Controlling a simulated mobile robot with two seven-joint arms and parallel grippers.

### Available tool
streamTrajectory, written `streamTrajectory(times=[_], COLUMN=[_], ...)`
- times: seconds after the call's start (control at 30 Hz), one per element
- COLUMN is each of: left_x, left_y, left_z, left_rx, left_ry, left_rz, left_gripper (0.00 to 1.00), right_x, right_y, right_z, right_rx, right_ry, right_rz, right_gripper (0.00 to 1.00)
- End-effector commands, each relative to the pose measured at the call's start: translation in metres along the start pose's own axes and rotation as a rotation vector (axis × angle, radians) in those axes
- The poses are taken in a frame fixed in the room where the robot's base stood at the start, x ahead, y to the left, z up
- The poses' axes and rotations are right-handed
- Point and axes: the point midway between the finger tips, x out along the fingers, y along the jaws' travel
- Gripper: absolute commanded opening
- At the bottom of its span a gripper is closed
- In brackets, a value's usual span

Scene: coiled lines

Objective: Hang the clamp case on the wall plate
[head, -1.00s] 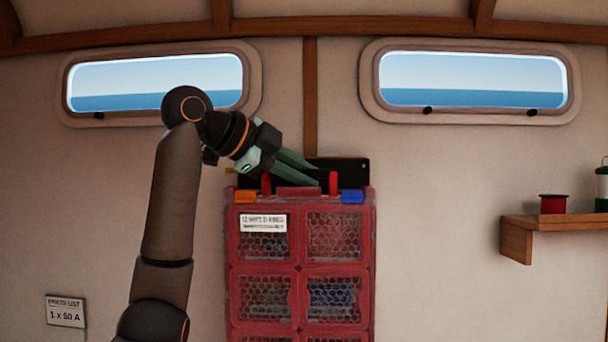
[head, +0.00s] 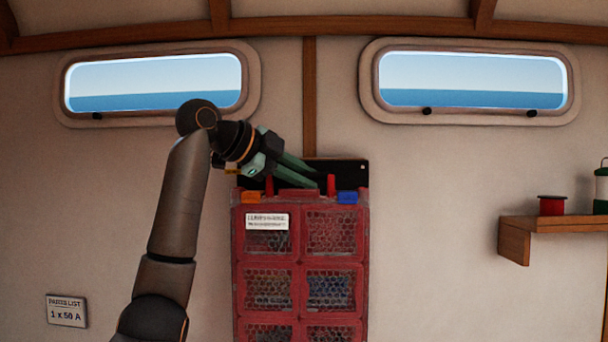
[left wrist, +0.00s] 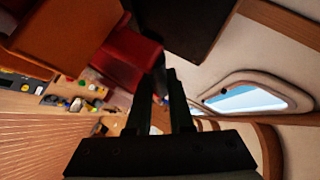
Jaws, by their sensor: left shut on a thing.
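The clamp case (head: 301,252) is a red box with several mesh-fronted compartments, a white label, and orange and blue latches at its top corners. It hangs upright from my left gripper (head: 304,176), which is shut on its top between two red uprights. The wall plate (head: 349,171) is a dark flat plate on the wall, behind the top of the case. The case covers its lower part, so I cannot tell whether they touch. In the left wrist view, my fingers (left wrist: 165,108) lie close to a red part of the case (left wrist: 128,55). My right gripper is not in view.
A wooden shelf (head: 560,225) on the right wall holds a red spool (head: 551,205) and a green-and-white container (head: 601,185). A small sign (head: 66,311) is at lower left. Two windows are above. The wall between case and shelf is bare.

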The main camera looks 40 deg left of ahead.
Motion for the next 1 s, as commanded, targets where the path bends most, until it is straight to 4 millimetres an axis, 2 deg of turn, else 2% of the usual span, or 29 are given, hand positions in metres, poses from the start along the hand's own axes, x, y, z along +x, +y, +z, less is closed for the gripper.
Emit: streamTrajectory(times=[0.03,1.0], left_x=[-0.002,0.024], left_y=[-0.006,-0.030], left_z=[-0.001,0.024], left_rx=[0.001,0.002], left_ry=[0.007,0.008], left_rz=[-0.013,-0.014], left_gripper=[0.00,0.00], right_x=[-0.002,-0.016], right_y=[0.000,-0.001], right_z=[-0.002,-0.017], right_rx=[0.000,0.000], right_ry=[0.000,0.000], right_rz=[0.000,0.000], right_gripper=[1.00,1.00])
